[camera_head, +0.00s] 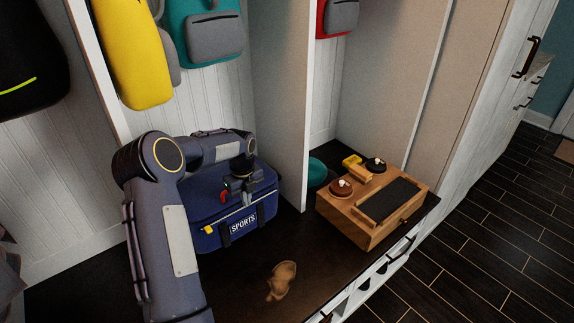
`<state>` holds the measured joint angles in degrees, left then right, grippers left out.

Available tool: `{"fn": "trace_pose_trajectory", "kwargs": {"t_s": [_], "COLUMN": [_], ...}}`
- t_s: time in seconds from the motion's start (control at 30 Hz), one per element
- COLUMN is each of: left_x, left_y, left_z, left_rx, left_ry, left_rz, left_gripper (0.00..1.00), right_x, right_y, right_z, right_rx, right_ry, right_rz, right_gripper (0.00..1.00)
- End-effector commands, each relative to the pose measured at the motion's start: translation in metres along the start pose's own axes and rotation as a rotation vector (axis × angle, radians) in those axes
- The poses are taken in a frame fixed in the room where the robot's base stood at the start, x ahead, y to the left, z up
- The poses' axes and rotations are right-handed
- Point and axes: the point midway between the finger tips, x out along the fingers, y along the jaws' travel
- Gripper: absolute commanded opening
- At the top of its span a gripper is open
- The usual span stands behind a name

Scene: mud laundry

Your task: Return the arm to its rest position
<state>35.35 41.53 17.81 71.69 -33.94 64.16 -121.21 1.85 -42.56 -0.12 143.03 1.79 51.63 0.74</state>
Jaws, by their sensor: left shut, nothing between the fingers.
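My left arm rises from the bottom left, bends at the elbow and reaches right over a blue sports bag (205,238). My left gripper (248,199) hangs in front of the bag, pointing down, shut and empty. Whether it touches the bag, I cannot tell. The arm hides the left part of the bag. My right gripper is not in view.
The bag stands on a dark bench (325,270). A tan object (281,281) lies in front of it. A wooden box (345,226) stands to the right, past a white divider (283,100). Yellow (130,50) and teal (195,25) bags hang above.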

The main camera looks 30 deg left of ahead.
Motion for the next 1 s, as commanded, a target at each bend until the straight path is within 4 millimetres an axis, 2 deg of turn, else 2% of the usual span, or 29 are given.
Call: {"fn": "trace_pose_trajectory", "kwargs": {"t_s": [0.2, 0.27, 0.37, 0.5, 0.6, 0.7, 0.83, 1.0], "left_x": [-0.007, -0.02, -0.063, -0.14, -0.184, -0.216, -0.239, -0.244], "left_y": [0.0, -0.001, 0.001, 0.019, 0.041, 0.069, 0.107, 0.147], "left_z": [-0.002, -0.008, -0.03, -0.086, -0.132, -0.177, -0.235, -0.296], "left_rx": [-0.012, -0.046, -0.173, -0.489, -0.755, -1.027, -1.383, -1.77], "left_ry": [-0.003, -0.009, -0.023, -0.017, 0.023, 0.096, 0.245, 0.483], "left_rz": [-0.005, -0.014, -0.048, -0.128, -0.193, -0.253, -0.307, -0.302], "left_gripper": [0.0, 0.0, 0.0, 0.0, 0.0, 0.0, 0.0, 0.0], "right_x": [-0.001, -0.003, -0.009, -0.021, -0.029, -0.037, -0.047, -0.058], "right_y": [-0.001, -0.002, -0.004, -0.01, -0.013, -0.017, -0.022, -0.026], "right_z": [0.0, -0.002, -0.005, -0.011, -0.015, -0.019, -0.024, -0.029], "right_rx": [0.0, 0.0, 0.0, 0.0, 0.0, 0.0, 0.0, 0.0], "right_ry": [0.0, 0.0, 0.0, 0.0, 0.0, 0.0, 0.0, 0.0], "right_rz": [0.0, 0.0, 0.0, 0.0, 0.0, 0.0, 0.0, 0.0], "right_gripper": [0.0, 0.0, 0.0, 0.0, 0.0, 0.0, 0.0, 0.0]}}
